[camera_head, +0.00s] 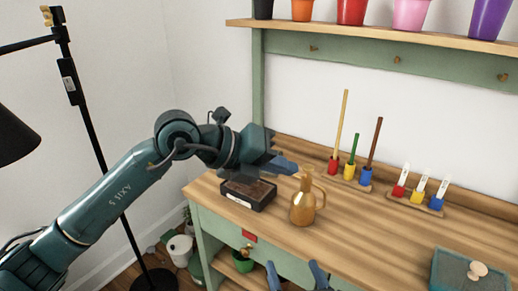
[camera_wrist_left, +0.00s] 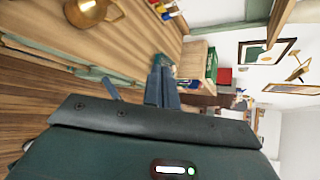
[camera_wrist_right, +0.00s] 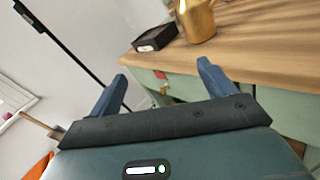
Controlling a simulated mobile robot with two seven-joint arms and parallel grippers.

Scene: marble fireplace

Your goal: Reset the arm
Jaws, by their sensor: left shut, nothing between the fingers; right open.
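My left arm reaches in from the left in the head view. Its gripper (camera_head: 287,166) is over the workbench (camera_head: 370,236), its fingertips close to the top of a golden jug (camera_head: 303,207) in the picture; I cannot tell if they touch. In the left wrist view the fingers (camera_wrist_left: 161,88) are together and empty, with the jug (camera_wrist_left: 95,10) at the upper left. My right gripper (camera_head: 295,274) shows only its fingertips at the bottom edge, in front of the bench. In the right wrist view its fingers (camera_wrist_right: 160,82) are spread with nothing between them.
A dark box (camera_head: 248,194) stands left of the jug. Coloured holders with sticks (camera_head: 349,172) and labelled pots (camera_head: 420,196) line the back. A teal tray (camera_head: 440,272) is at the right. A shelf of pots (camera_head: 400,48) hangs above. A black lamp stand (camera_head: 100,150) is at the left.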

